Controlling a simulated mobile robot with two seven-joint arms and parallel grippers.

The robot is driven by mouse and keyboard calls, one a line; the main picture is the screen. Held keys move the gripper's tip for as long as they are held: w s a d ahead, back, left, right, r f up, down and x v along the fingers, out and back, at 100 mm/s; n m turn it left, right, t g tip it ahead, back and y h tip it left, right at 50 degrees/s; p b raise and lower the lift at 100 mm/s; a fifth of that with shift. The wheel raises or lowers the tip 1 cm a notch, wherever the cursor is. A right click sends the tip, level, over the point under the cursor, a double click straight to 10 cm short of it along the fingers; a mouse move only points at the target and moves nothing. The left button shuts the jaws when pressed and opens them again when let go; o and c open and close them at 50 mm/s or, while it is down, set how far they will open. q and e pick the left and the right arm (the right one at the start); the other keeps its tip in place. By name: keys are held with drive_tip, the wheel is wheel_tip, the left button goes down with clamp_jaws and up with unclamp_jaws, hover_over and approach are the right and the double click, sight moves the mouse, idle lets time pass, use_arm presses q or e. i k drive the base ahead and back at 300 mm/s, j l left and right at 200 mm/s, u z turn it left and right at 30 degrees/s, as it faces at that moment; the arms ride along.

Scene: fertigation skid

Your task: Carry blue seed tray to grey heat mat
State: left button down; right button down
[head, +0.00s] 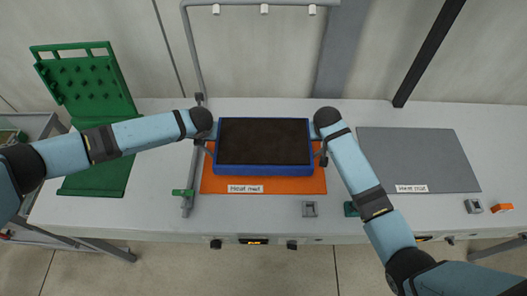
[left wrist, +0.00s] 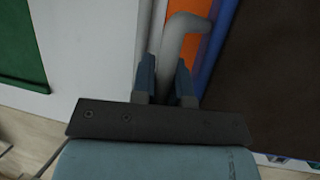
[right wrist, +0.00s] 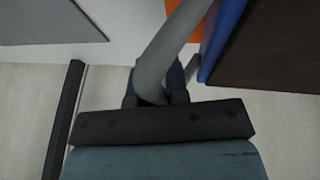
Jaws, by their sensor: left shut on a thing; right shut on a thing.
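The blue seed tray (head: 263,171), filled with dark soil, is over the orange heat mat (head: 300,187); I cannot tell for certain whether it touches it. My left gripper (head: 210,142) is shut on the tray's grey bent handle at the left end; the handle (left wrist: 181,40) shows between its fingers (left wrist: 166,82) in the left wrist view. My right gripper (head: 322,143) is shut on the right-end handle, and in the right wrist view the grey handle (right wrist: 172,45) runs into its fingers (right wrist: 157,84). The grey heat mat (head: 418,157) lies bare to the right, with a label.
A green perforated rack (head: 90,85) stands at the left of the white bench (head: 350,215). A grey pipe (head: 196,165) runs just left of the tray. Small grey (head: 473,206) and orange (head: 502,208) pieces sit at front right. A dark post (head: 428,55) rises behind.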

sight(417, 158)
drive_tip(key=l, duration=2.9)
